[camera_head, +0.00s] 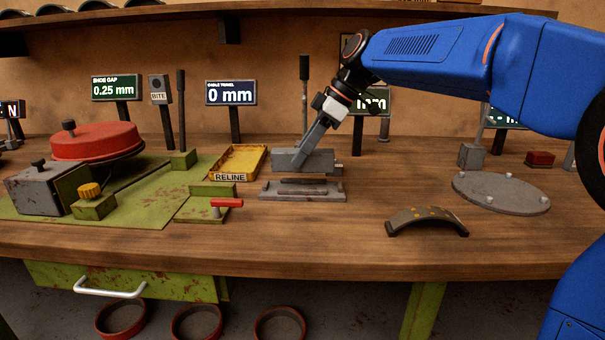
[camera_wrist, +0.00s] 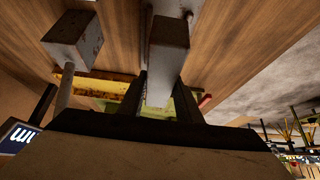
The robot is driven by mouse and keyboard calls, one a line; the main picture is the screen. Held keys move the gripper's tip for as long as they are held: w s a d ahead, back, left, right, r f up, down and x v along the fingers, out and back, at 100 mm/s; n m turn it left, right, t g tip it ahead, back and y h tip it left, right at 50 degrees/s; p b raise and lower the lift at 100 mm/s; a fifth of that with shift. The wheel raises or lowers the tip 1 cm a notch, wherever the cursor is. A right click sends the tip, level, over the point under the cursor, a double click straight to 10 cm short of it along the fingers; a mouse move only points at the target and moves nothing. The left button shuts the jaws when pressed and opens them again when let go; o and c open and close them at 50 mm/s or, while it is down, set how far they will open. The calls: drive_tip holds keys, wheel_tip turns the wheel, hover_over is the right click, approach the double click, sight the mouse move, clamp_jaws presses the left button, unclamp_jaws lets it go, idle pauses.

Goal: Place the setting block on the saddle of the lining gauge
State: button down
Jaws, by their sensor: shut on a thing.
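My gripper (camera_head: 305,153) is shut on a grey block, which I take to be the setting block (camera_head: 290,160). In the wrist view the setting block (camera_wrist: 168,50) is a long pale grey bar between the two dark fingers of my gripper (camera_wrist: 160,105). Below it in the head view is a low grey base with a dark strip on top, apparently the lining gauge (camera_head: 330,194). The block is over this base, with the dark strip between them. Whether they touch is not clear. The block and fingers partly hide what is behind.
A grey post (camera_head: 304,85) stands close behind; its block-like foot (camera_wrist: 75,42) shows in the wrist view. A yellow tray (camera_head: 238,162) and a red-handled green fixture (camera_head: 208,205) are on the left. A curved shoe (camera_head: 427,217) lies at right front. Bench in front is clear.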

sight(303, 170)
drive_tip(key=shift+f, duration=2.45)
drive_tip(key=c, duration=1.3)
unclamp_jaws()
drive_tip(key=shift+f, duration=0.15)
drive_tip(key=v, duration=1.2)
